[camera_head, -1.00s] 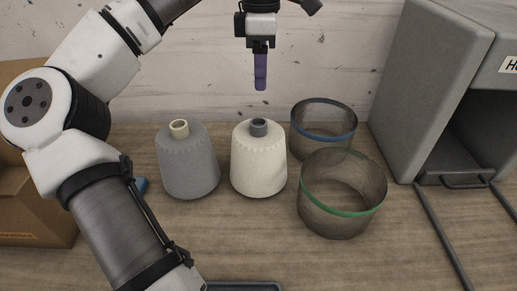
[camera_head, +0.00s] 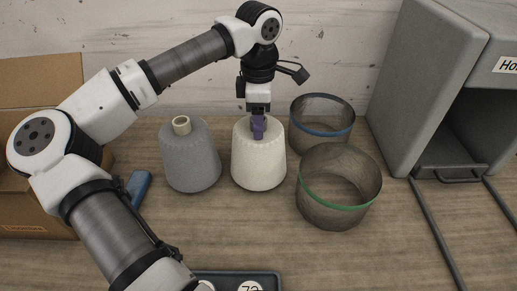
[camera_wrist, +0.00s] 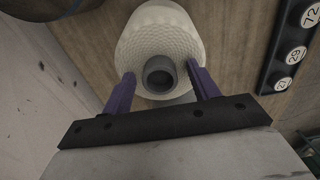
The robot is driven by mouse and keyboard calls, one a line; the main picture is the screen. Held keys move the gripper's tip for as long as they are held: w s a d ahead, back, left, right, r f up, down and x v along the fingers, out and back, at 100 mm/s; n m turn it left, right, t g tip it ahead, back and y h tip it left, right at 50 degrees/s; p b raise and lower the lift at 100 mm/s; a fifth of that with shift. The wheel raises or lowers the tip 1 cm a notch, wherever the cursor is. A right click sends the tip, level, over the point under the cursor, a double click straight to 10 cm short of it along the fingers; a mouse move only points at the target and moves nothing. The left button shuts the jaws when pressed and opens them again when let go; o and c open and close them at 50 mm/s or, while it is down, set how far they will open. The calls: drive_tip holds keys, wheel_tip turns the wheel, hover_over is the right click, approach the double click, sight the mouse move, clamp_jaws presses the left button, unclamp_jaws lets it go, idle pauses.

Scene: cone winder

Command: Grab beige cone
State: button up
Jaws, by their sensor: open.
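The beige cone (camera_head: 259,160) stands upright on the wooden table, between a grey cone and the mesh baskets. Its grey tube top shows in the wrist view, where the cone (camera_wrist: 160,35) lies just beyond my fingers. My gripper (camera_head: 258,130) is at the top of the beige cone, pointing down. In the wrist view my gripper's purple fingers (camera_wrist: 160,82) are open, one on each side of the grey tube (camera_wrist: 160,75). I cannot tell whether they touch the cone.
A grey cone (camera_head: 190,158) stands close on the left. Two mesh baskets, one blue-banded (camera_head: 322,131) and one green-banded (camera_head: 338,205), stand on the right. A grey housing (camera_head: 425,85) is far right, a cardboard box (camera_head: 35,215) far left. A dark numbered tray (camera_head: 238,280) lies in front.

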drive_tip(key=shift+c, duration=0.3)
clamp_jaws()
drive_tip(key=shift+r, duration=0.1)
idle(1.0)
